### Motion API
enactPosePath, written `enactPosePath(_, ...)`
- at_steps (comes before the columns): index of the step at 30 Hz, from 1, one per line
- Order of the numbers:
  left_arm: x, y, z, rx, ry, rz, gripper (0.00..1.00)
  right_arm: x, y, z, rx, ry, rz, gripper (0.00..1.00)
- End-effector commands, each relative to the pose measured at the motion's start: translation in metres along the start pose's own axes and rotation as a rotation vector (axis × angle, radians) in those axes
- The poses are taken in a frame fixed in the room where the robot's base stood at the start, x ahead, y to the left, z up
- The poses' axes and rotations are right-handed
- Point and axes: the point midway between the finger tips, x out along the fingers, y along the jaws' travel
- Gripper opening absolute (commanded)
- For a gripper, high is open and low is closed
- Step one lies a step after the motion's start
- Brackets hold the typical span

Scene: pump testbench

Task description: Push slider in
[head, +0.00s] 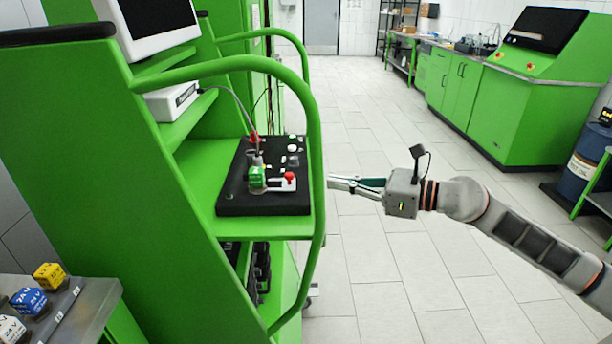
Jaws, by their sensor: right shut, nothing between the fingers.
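A black control panel (238,190) lies on the green shelf of a cart. On it sits a small grey slider unit (289,183) with a red knob (290,176), beside a green block (257,177). I cannot tell how far the slider is in. My right gripper (334,183) is shut and empty, pointing left. It is just right of the cart's green tube rail, which stands between it and the panel. My left gripper is out of view.
The curved green rail (316,130) edges the cart's right side. A monitor (158,22) stands above. Yellow, blue and white cubes (49,275) sit at lower left. The tiled floor (390,260) is open; green cabinets (455,90) and a blue drum (585,160) stand at right.

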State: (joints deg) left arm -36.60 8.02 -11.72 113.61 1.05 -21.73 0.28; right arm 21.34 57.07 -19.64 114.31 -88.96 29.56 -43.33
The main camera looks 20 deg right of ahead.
Motion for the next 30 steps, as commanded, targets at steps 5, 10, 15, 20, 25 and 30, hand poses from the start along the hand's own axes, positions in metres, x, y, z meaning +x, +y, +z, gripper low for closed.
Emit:
enactPosePath(5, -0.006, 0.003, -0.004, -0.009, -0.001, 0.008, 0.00, 0.036, 0.001, 0.005, 0.002, -0.006, 0.001, 0.00)
enactPosePath(10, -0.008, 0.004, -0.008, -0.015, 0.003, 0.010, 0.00, 0.063, 0.001, 0.003, 0.001, -0.003, 0.002, 0.00)
enactPosePath(15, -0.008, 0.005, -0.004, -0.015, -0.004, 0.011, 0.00, 0.078, 0.000, 0.001, 0.002, -0.001, 0.001, 0.00)
enactPosePath(20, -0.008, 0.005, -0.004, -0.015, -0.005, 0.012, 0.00, 0.082, 0.001, -0.001, 0.002, 0.001, 0.001, 0.00)
enactPosePath(25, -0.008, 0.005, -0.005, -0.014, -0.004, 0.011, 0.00, 0.082, 0.001, -0.001, 0.002, 0.001, 0.001, 0.00)
enactPosePath(30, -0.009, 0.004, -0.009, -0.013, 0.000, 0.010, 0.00, 0.083, 0.001, 0.001, 0.002, 0.000, 0.001, 0.00)
